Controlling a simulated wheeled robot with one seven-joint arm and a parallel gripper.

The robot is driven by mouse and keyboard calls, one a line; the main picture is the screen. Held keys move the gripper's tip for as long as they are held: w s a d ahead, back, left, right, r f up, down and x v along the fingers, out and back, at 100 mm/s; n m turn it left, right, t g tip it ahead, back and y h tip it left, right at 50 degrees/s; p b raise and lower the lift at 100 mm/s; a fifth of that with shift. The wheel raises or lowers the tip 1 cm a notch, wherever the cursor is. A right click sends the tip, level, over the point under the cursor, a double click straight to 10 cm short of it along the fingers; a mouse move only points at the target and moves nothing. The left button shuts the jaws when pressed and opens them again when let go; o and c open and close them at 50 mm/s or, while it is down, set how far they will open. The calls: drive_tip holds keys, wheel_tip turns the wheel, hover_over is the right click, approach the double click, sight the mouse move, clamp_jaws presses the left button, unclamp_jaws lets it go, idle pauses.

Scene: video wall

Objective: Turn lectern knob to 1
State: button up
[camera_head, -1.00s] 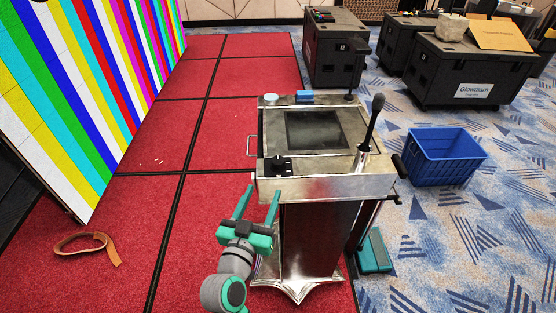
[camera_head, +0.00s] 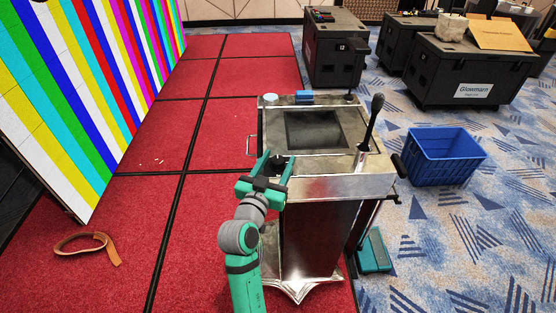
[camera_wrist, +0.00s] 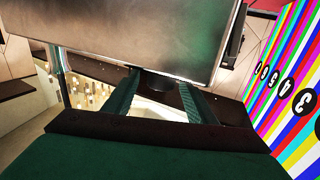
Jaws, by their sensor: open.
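The metal lectern (camera_head: 318,188) stands on the red floor's edge. A small black knob (camera_head: 277,161) sits on its front left top, partly hidden by my gripper. My gripper (camera_head: 278,156) is open, with its teal fingers at the lectern's front left, one on each side of the knob. In the wrist view a dark round part, apparently the knob (camera_wrist: 158,82), shows between the fingertips below a metal panel (camera_wrist: 140,35). I cannot tell whether the fingers touch it, and its setting is not readable.
A microphone (camera_head: 372,122) rises from the lectern's right side. A blue cup-like item (camera_head: 305,95) and a pale round item (camera_head: 270,99) lie at its back edge. A blue crate (camera_head: 445,160) stands right. The striped video wall (camera_head: 85,80) carries numbers (camera_wrist: 284,88) in black circles.

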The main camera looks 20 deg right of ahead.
drive_tip(key=shift+w+d, duration=0.2)
drive_tip(key=shift+w, duration=0.1)
drive_tip(key=shift+c, duration=0.5)
drive_tip(key=c, duration=0.9)
